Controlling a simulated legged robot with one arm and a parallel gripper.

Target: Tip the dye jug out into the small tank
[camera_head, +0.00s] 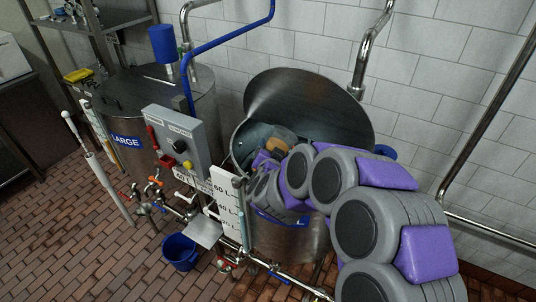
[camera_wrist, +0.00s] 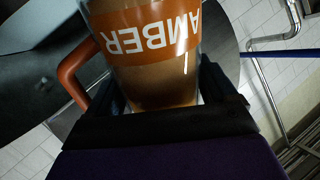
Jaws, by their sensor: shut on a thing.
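My gripper (camera_wrist: 162,88) is shut on the dye jug (camera_wrist: 150,75), a clear jug with brown contents, an orange AMBER band and an orange handle (camera_wrist: 78,75). The lettering is upside down in the wrist view. In the head view my arm reaches over the small tank (camera_head: 290,240), a steel drum with its round lid (camera_head: 310,105) raised. A brown-orange part of the jug (camera_head: 282,146) shows just beyond my gripper (camera_head: 268,158), at the tank's mouth. My arm hides much of the opening and the tank's blue label. No stream of liquid is visible.
A large steel tank (camera_head: 165,105), labelled LARGE, stands at the left. A grey control box (camera_head: 178,140), white level gauges (camera_head: 228,200) and valve pipes stand in front of the tanks. A blue bucket (camera_head: 180,252) is on the brick floor. The lower left floor is clear.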

